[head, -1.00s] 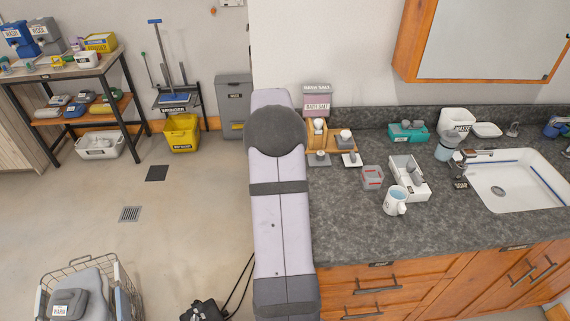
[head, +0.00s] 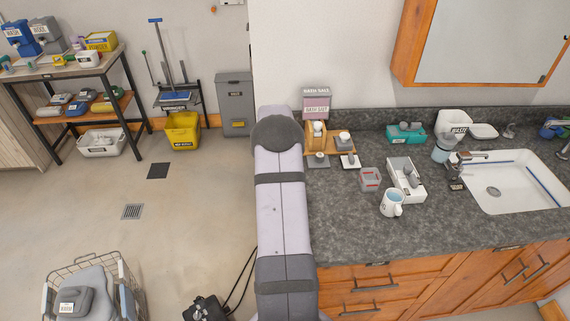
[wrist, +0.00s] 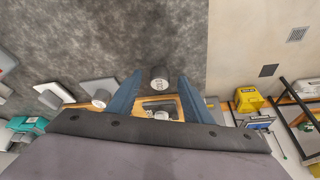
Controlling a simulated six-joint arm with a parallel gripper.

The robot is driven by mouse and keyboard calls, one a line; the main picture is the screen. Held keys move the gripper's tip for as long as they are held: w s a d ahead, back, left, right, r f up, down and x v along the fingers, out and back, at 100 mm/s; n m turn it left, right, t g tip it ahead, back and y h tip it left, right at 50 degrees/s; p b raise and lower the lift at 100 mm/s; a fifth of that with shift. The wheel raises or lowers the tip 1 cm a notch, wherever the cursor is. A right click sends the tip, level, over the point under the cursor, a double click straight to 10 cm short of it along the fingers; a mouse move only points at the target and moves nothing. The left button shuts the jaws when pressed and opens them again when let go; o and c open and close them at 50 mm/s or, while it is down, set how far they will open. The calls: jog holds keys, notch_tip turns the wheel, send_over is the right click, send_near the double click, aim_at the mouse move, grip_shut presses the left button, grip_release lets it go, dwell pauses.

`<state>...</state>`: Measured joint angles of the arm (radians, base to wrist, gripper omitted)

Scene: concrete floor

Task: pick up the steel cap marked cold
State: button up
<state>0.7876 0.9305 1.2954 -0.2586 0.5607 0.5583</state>
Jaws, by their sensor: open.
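My gripper (wrist: 159,82) shows in the wrist view with its two dark blue fingers apart and nothing held. A short grey steel cap (wrist: 160,77) with a small label lies in line with the gap between the fingertips; I cannot read the label or tell the distance. In the head view a similar cap (head: 319,157) stands at the left edge of the counter, close to my arm. A second cap (wrist: 100,97) stands outside the fingers, left in the wrist view. My gripper is hidden behind my arm in the head view.
A wooden rack (head: 309,137) with a bath salt box (head: 317,107) stands behind the caps. The front counter is clear.

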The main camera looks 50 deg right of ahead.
jog(key=c, duration=1.2)
jog(key=shift+o, duration=0.2)
notch_tip(320, 180, up, 10)
jog(key=b, duration=0.3)
